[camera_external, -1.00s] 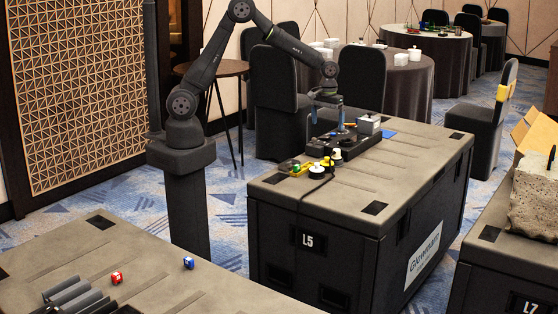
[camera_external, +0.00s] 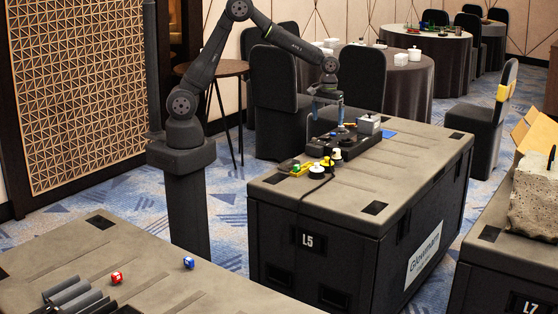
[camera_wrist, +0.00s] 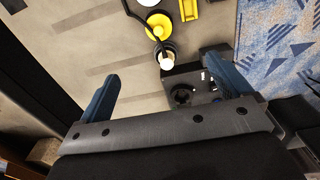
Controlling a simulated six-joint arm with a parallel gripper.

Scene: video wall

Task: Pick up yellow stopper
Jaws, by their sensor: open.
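My gripper (camera_external: 327,106) is open and empty above the case, behind and higher than the stopper. In the wrist view the blue fingers of my gripper (camera_wrist: 161,72) are wide apart, and the stopper lies beyond their tips.
A black stopper with a cream top (camera_wrist: 167,58) stands between the yellow one and a dark device (camera_wrist: 186,90). A white-topped stopper (camera_external: 317,170) and yellow tray (camera_external: 301,170) are close by. A dark cable runs past the stoppers. The case's front top (camera_external: 350,200) is clear.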

